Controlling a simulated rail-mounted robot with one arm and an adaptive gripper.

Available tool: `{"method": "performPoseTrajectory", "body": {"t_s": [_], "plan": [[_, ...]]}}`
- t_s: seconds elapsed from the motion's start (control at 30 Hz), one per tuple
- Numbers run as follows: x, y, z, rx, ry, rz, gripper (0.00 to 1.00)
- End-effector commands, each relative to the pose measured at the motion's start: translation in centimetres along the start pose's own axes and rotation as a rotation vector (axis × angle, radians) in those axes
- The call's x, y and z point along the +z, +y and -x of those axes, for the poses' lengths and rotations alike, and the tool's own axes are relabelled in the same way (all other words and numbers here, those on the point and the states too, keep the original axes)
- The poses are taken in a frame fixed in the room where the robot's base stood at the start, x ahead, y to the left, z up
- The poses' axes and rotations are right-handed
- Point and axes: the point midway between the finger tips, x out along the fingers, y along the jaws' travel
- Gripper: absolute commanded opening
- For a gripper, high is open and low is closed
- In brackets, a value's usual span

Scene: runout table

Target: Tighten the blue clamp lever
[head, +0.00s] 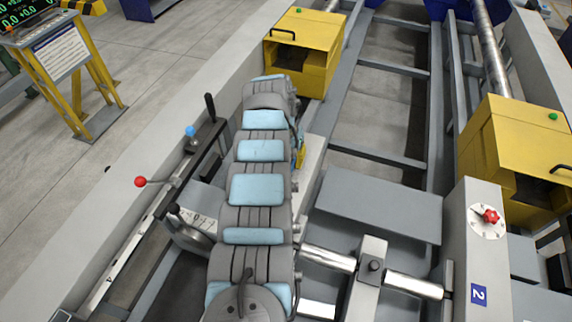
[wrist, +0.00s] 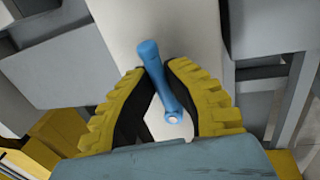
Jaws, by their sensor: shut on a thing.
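The blue clamp lever (wrist: 150,58) shows in the wrist view as a short blue handle, slanting from upper left to lower right. Its lower end has a pale round hub. My gripper (wrist: 157,82) is shut on the lever, with a yellow ribbed, black-padded finger on each side. The lever's upper end sticks out beyond the fingertips over a pale grey surface. In the head view my arm hides the lever, and only a bit of yellow of my gripper (head: 301,156) shows beside the arm.
A yellow box (head: 305,45) stands close behind my arm, and another yellow box (head: 515,150) is at the right. At the left are a red-knobbed lever (head: 141,182) and a blue-knobbed one (head: 190,131). A grey post (head: 476,245) carries a red knob.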

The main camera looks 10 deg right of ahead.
Motion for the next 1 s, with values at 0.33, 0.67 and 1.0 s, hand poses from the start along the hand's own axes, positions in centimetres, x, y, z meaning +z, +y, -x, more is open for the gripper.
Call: {"method": "performPoseTrajectory", "body": {"t_s": [0.33,0.67,1.0], "plan": [[0.00,-0.12,-0.11,-0.003,-0.001,-0.004,0.00],[-0.03,-0.02,-0.08,-0.001,-0.001,-0.004,0.43],[-0.07,0.02,0.64,-0.001,0.000,-0.005,0.43]]}}
